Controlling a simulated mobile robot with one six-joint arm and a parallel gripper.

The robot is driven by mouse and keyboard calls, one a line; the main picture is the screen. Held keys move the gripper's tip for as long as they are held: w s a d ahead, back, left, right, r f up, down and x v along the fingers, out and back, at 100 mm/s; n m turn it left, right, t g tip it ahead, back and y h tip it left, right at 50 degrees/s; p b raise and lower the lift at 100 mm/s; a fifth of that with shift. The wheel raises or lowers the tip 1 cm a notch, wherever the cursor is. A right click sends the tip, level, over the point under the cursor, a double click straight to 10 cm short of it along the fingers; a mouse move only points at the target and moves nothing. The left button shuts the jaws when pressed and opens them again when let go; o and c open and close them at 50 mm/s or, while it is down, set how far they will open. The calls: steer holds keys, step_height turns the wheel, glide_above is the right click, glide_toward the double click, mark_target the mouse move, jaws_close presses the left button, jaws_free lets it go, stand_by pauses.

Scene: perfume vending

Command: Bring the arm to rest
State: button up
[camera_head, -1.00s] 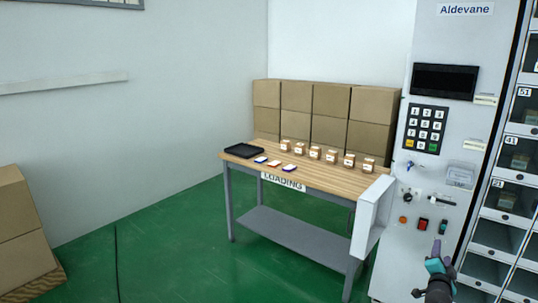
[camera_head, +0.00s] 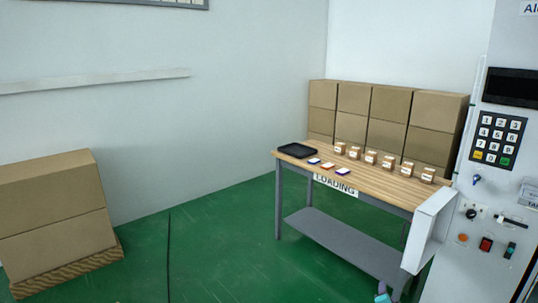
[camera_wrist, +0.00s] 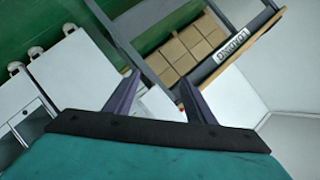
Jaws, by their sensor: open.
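My gripper (camera_wrist: 160,92) shows in the wrist view with its two dark purple fingers spread apart and nothing between them. Its teal body fills the bottom of that view. In the head view only a small teal and purple tip of my gripper (camera_head: 382,295) shows at the bottom edge, in front of the lower right part of the loading table (camera_head: 352,177). The rest of my arm is out of the head view. In the wrist view the table's "LOADING" sign (camera_wrist: 243,45) appears upside down beyond the fingers.
The vending machine (camera_head: 488,185) with keypad (camera_head: 497,140) and buttons stands at the right. The table bears a black tray (camera_head: 297,150), several small boxes (camera_head: 371,157) and 3 cards. Cardboard boxes (camera_head: 52,205) stand on a pallet at the left. Green floor (camera_head: 210,250) between is clear.

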steer(key=s+a+f+n+g+y, duration=0.3)
steer(key=a+f, duration=1)
steer(key=a, duration=0.4)
steer(key=s+a+f+n+g+y, duration=0.2)
steer(key=s+a+f+n+g, duration=0.2)
steer(key=s+a+f, duration=0.6)
steer(key=s+a+f+n+g, duration=0.2)
steer(key=s+a, duration=0.1)
steer(key=s, duration=0.4)
steer(key=s+a+f+n+g, duration=0.1)
steer(key=s+a+f+g, duration=0.25)
steer(key=s, duration=0.25)
steer(key=s+a+r+n+g, duration=0.1)
steer(key=s+n+g, duration=0.1)
steer(key=s, duration=0.5)
steer(key=s+a+r+n+g+y, duration=0.1)
steer(key=s+r+n+g, duration=0.1)
steer(key=s, duration=0.5)
steer(key=shift+s+r+n+g, duration=0.25)
steer(key=shift+r+n+g, duration=0.05)
steer(key=shift+n+g, duration=0.5)
steer(key=c, duration=0.5)
steer(key=shift+w, duration=0.1)
